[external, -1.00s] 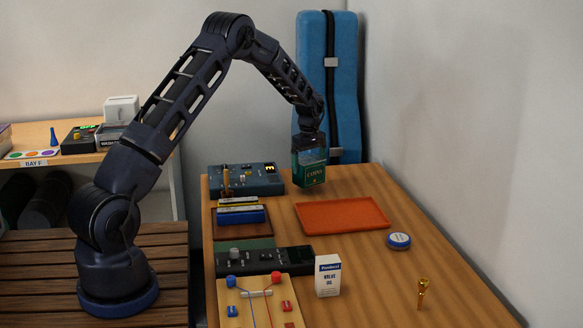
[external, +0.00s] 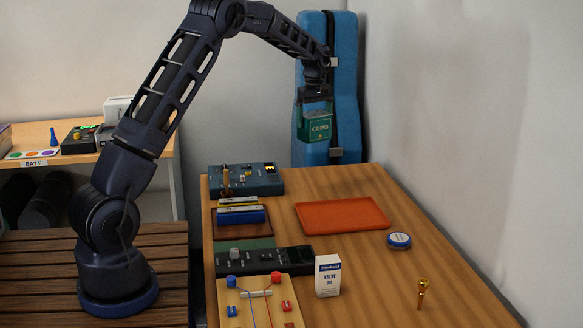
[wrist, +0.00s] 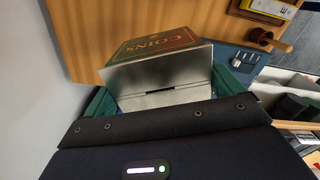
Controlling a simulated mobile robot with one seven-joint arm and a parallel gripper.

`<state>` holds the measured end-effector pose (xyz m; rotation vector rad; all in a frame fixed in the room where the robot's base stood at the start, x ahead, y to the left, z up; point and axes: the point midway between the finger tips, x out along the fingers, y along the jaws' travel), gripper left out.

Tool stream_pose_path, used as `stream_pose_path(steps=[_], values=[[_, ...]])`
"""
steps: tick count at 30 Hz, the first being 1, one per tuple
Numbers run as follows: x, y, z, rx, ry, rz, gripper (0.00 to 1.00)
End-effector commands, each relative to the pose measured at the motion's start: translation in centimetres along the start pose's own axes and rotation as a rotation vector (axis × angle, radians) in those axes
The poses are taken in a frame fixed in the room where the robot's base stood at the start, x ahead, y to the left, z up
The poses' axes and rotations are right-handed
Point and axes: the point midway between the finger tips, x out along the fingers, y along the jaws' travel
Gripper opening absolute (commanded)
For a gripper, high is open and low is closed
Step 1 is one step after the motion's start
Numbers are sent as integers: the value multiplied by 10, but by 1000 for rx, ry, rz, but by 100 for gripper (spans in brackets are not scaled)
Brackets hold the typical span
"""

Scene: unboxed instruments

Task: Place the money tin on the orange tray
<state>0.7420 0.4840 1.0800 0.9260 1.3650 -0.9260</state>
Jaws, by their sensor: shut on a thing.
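The money tin is a green box marked "COINS" (external: 314,127). My gripper (external: 315,104) is shut on it and holds it in the air above the far end of the table, in front of the blue case. In the wrist view the tin's metal top with a dark slot (wrist: 160,88) lies between my fingers (wrist: 165,100). The orange tray (external: 343,215) lies flat and empty on the wooden table, lower and a little to the right of the tin. The tin is apart from the tray.
A blue-grey device (external: 246,180) stands at the table's far left. Harmonica-like blocks (external: 240,215), a black device (external: 264,260), a white Valve Oil box (external: 328,276), a round blue tin (external: 399,240) and a brass mouthpiece (external: 422,290) lie nearer. A tall blue case (external: 346,70) stands behind.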

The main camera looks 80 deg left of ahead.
Motion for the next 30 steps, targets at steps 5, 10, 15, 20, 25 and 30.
stream_pose_path(steps=[5,10,15,20,25,30], values=[[-4,-1,70,124,0,0,59],[-6,-10,132,244,0,0,59],[-6,-20,176,331,0,1,59],[-4,-26,195,372,0,0,59],[16,-28,199,379,-1,-3,59],[52,-28,199,380,-2,-3,59]])
